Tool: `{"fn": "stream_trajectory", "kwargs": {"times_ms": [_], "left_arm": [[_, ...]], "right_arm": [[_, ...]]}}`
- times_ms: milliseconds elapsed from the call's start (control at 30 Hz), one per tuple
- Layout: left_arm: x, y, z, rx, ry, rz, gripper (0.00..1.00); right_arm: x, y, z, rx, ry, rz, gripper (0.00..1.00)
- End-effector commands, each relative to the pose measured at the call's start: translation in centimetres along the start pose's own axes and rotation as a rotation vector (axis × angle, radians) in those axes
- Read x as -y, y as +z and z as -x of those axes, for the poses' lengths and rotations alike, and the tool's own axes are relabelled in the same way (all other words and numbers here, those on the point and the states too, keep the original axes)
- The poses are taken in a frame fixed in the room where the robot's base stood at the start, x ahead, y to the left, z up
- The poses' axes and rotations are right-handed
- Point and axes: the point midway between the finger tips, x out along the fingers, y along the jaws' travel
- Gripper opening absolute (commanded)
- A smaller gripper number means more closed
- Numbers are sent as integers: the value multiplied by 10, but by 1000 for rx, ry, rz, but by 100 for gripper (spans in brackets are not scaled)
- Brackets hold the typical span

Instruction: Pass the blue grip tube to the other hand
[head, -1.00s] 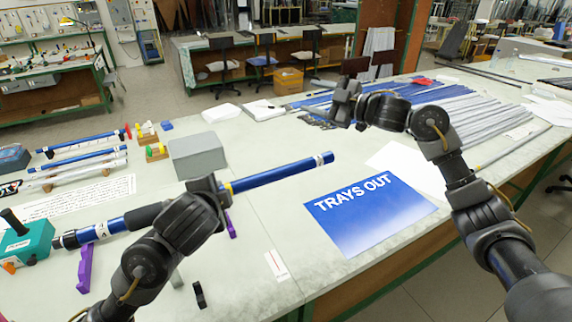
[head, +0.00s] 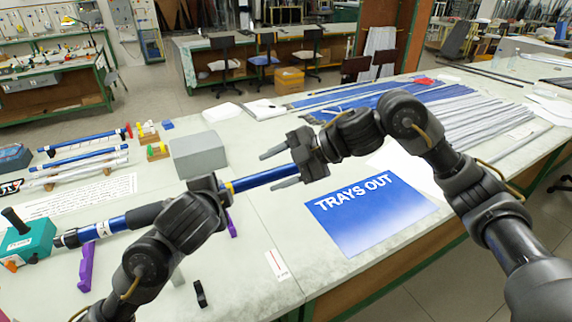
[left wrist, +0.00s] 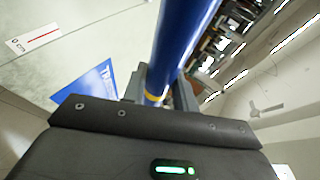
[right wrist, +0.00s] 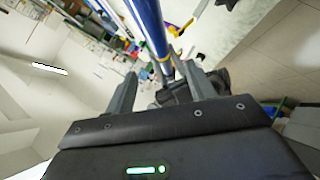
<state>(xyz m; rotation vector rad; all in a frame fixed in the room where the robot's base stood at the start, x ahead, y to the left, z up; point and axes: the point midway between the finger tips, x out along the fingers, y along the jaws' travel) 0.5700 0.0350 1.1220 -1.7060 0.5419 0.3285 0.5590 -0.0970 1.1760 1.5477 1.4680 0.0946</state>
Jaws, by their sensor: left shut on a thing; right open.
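The blue grip tube (head: 262,179) is held above the table, tilted up to the right, with a yellow band near my left gripper (head: 221,191). My left gripper is shut on it; the tube also shows in the left wrist view (left wrist: 185,35). My right gripper (head: 279,168) is open around the tube's right part, one finger on each side.
A teal device (head: 30,240) with a blue-and-black tube stands at left. My left arm hides whether that tube joins the held one. A grey box (head: 198,154), racked tubes (head: 80,160) and a blue TRAYS OUT sheet (head: 370,212) lie around. The front middle is mostly clear.

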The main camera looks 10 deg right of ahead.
Motion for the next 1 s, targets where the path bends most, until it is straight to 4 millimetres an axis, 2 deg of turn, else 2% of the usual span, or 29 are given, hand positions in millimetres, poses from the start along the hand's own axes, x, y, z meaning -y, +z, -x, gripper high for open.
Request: {"fn": "stream_trajectory", "kwargs": {"times_ms": [100,300,500,700,933,1000], "left_arm": [[0,0,0,0,0,0,4],[0,0,0,0,0,0,4],[0,0,0,0,0,0,4],[0,0,0,0,0,0,4],[0,0,0,0,0,0,4],[0,0,0,0,0,0,4]], "right_arm": [[1,-1,-25,-3,-3,-2,55],[0,0,-61,-2,-2,-2,55],[0,0,-86,-1,0,-1,55],[0,0,-95,0,1,-1,55],[0,0,-96,0,1,0,55],[0,0,-95,0,1,0,48]]}}
